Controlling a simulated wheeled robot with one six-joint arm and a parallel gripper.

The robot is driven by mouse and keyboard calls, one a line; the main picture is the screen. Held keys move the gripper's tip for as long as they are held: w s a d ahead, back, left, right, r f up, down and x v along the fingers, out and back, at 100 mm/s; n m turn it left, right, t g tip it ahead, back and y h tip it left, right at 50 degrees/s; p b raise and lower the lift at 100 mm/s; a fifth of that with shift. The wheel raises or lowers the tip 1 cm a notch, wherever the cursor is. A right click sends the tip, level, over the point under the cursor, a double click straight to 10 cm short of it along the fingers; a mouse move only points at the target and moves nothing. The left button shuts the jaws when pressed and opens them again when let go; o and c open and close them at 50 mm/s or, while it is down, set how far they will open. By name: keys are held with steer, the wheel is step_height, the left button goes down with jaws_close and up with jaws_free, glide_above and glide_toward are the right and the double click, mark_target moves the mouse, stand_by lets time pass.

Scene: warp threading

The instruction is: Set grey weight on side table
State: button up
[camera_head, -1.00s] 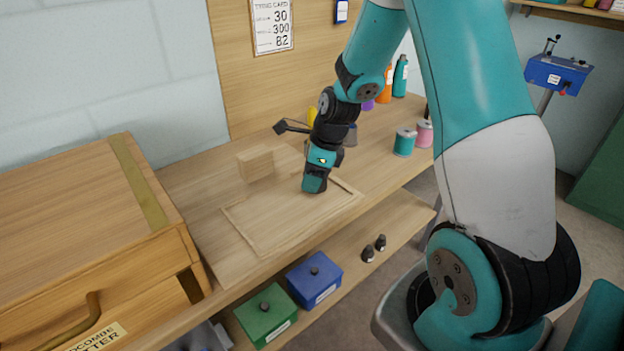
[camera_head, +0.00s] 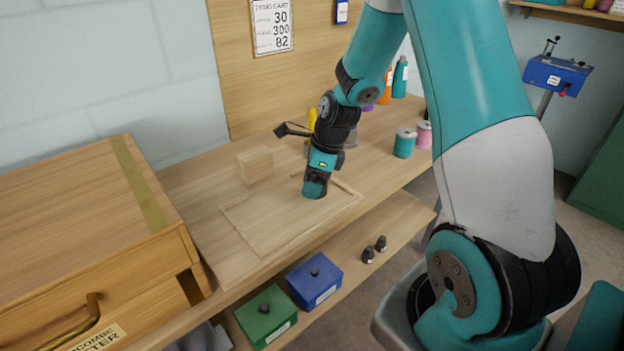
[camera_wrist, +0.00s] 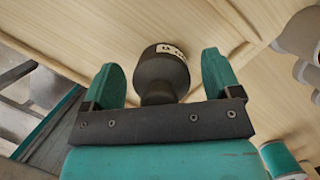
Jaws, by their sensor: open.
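A dark grey weight (camera_wrist: 165,68) with a neck and a pale label shows in the wrist view, between my two fingers. My gripper (camera_wrist: 160,75) is open around it, with a gap on each side. In the head view my gripper (camera_head: 315,190) points down over the framed wooden panel (camera_head: 250,245) on the wooden table (camera_head: 205,190). The weight is hidden there behind the gripper. Whether it touches the wood is hard to tell.
A wooden block (camera_head: 256,165) stands behind the panel. Teal (camera_head: 404,143) and pink (camera_head: 424,134) spools stand to the right. The lower shelf holds a green box (camera_head: 265,315), a blue box (camera_head: 315,280) and two small dark weights (camera_head: 368,254). A wooden cabinet (camera_head: 70,220) stands at left.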

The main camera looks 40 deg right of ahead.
steer(key=p+v, duration=0.1)
steer(key=v, duration=1)
steer(key=s+a+r+n, duration=0.3)
steer(key=a+r+n, duration=0.1)
steer(key=a+n, duration=0.5)
steer(key=s+a+r+n+g+y, duration=0.1)
steer(key=s+a+r+n, duration=0.1)
steer(key=s+a+n, duration=0.6)
steer(key=s+a+r+n+g, duration=0.1)
steer(key=s+a+r+n, duration=0.2)
steer(key=s+a+n, duration=0.5)
steer(key=s+n, duration=0.1)
steer(key=n, duration=0.7)
steer(key=shift+n+y, duration=0.4)
steer(key=shift+c, duration=0.3)
